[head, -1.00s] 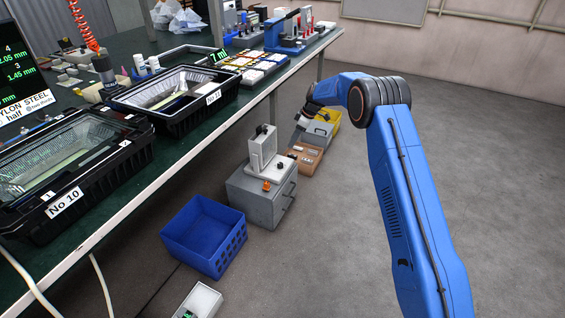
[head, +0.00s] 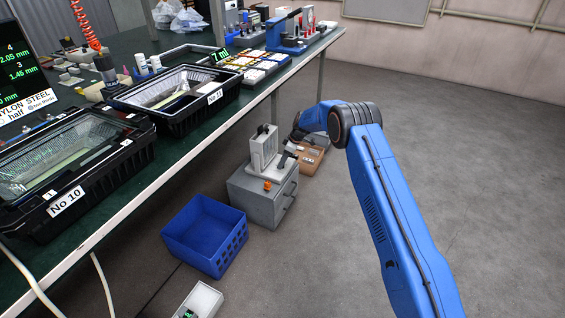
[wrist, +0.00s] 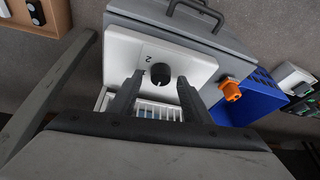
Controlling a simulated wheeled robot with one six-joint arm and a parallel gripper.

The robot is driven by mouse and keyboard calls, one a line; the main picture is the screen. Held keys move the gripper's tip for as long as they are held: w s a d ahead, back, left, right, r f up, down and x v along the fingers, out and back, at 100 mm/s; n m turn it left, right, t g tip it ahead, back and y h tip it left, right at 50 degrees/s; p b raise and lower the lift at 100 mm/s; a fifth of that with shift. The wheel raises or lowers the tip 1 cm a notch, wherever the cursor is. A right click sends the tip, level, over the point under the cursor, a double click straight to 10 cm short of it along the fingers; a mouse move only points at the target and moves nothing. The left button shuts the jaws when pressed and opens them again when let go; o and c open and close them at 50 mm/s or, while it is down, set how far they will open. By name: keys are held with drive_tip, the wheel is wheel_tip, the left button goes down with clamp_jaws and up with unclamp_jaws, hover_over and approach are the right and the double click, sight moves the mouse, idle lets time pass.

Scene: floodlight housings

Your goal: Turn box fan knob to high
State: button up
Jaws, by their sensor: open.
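The box fan (head: 263,148) is a pale upright unit on a grey cabinet under the bench's edge. In the wrist view its white top panel (wrist: 125,48) carries a round black knob (wrist: 160,74) and a printed "2" beside it. My gripper (wrist: 158,84) is open, with its two dark fingers either side of the knob in that view. I cannot tell whether they touch it. In the head view my gripper (head: 282,165) is close to the right side of the fan. Part of the fan's grille (wrist: 157,110) shows between the fingers.
The grey cabinet (head: 257,208) stands on the floor with an orange knob (head: 267,185) on top. A blue crate (head: 205,235) is in front of it and a brown box (head: 312,158) behind. The green bench (head: 170,130) runs along the left. Floor to the right is clear.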

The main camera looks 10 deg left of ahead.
drive_tip(key=shift+a+f, duration=0.1)
drive_tip(key=shift+f, duration=0.15)
drive_tip(key=c, duration=1)
drive_tip(key=shift+c, duration=0.2)
